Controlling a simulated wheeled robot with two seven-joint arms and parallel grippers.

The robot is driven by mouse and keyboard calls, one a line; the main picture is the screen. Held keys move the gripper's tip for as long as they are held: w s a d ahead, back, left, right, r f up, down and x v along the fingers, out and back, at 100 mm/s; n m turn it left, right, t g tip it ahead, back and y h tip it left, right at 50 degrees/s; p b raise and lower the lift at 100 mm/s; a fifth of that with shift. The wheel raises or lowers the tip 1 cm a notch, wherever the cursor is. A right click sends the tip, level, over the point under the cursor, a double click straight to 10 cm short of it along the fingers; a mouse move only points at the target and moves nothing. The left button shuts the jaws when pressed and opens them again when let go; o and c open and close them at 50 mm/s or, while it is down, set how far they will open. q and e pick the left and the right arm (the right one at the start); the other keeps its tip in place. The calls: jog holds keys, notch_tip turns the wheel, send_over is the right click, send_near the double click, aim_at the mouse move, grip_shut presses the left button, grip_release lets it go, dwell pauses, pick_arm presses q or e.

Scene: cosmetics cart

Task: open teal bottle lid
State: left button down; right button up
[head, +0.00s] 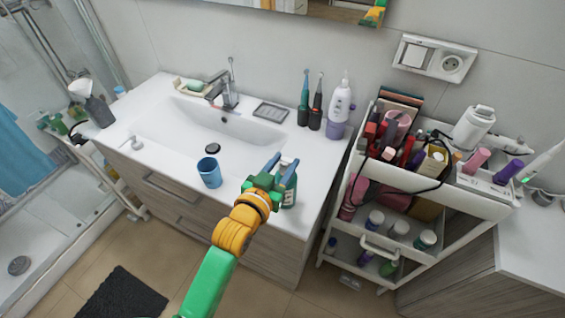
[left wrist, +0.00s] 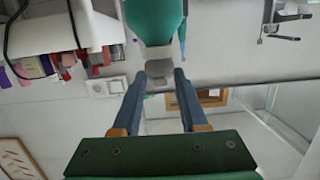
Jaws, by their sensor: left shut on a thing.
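The teal bottle (head: 289,194) is at the front edge of the white counter, partly hidden behind my left gripper (head: 276,170). In the left wrist view, the bottle (left wrist: 155,20) appears upside down at the top, its upper end toward my fingers. A pale grey lid (left wrist: 160,68) is between the fingertips of my left gripper (left wrist: 160,78). The fingers are shut on this lid, which appears to be still at the bottle's neck. My right gripper is in neither view.
A blue cup (head: 209,172) stands left of the bottle, near the sink (head: 190,125). Electric toothbrushes (head: 315,105) and a white-purple water flosser (head: 340,108) stand behind. A crowded cosmetics cart (head: 455,195) is to the right. The counter between the cup and flosser is mostly clear.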

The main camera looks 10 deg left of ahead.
pick_arm(q)
jog(key=g, duration=0.1)
jog(key=w+r+g, duration=0.1)
jog(key=shift+d+g+y, duration=0.15)
jog(key=shift+g+y, duration=0.25)
jog(key=g, duration=0.2)
jog(key=w+g+y, duration=0.1)
jog(key=shift+d+r+g, duration=0.2)
jog(key=shift+r+g, duration=0.05)
jog(key=shift+g, duration=0.05)
jog(key=g, duration=0.1)
jog(key=w+g+y, duration=0.1)
jog(key=g, duration=0.1)
jog(key=shift+d+g, duration=0.2)
jog(key=shift+g, duration=0.1)
jog(key=shift+w+f+g+y, duration=0.1)
jog(key=shift+w+g+y, duration=0.2)
jog(key=shift+g, duration=0.5)
jog(key=shift+s+f, duration=0.1)
jog(key=shift+f, duration=0.05)
jog(key=c, duration=0.7)
grip_release()
jog(key=shift+o, duration=1.4)
jog(key=shift+w, duration=0.3)
